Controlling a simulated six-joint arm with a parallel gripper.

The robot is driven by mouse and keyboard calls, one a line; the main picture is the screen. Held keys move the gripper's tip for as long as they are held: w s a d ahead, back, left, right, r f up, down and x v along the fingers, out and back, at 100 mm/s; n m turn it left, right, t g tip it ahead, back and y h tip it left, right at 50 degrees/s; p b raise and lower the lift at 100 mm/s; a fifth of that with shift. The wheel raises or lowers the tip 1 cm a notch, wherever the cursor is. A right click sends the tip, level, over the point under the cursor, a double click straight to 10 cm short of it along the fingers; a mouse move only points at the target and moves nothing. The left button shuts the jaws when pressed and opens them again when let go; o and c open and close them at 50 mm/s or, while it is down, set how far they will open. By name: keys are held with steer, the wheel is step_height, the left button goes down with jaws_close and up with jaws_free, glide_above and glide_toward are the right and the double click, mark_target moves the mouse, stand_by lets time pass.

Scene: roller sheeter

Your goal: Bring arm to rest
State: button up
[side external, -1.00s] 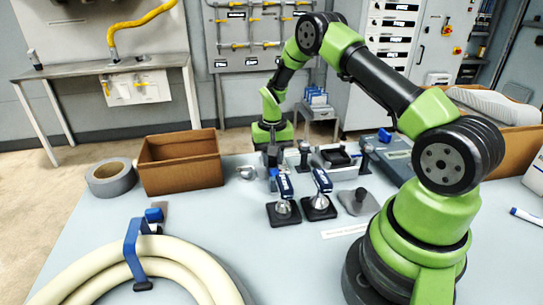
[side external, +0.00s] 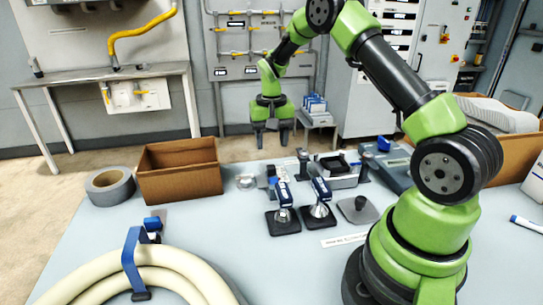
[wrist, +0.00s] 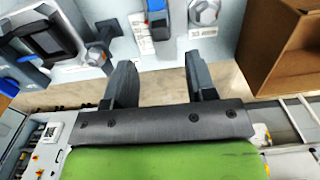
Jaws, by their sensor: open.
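My gripper (side external: 272,136) is raised at the far edge of the light blue table in the side external view, pointing down. Its two dark fingers are apart with nothing between them. In the wrist view my gripper (wrist: 160,75) also shows both fingers spread and empty, with the table edge and brown floor behind them. My arm arches up from its base at the right and over the table.
On the table (side external: 215,245) stand an open cardboard box (side external: 180,185), a tape roll (side external: 110,187), a cream hose coil (side external: 165,270), two blue-handled devices on black bases (side external: 284,220), a black-topped fixture (side external: 335,170) and a grey device (side external: 390,168). The air around my gripper is clear.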

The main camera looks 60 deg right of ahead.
steer(key=shift+r, duration=0.95)
steer(key=s+a+r+n+t, duration=0.1)
steer(key=s+a+r+t, duration=0.15)
steer(key=a+r, duration=0.35)
steer(key=s+a+r+n+t, duration=0.1)
steer(key=s+a+r, duration=0.25)
steer(key=r, duration=0.45)
steer(key=s+a+r+n+t+y, duration=0.1)
steer(key=s+a+r+t, duration=0.1)
steer(key=s+a, duration=0.2)
steer(key=s+a+r+n+t+y, duration=0.1)
steer(key=s+a, duration=0.3)
steer(key=s, duration=0.6)
steer(key=shift+s+a+r+n+t, duration=0.35)
steer(key=shift+r+n, duration=0.15)
steer(key=shift+r, duration=0.15)
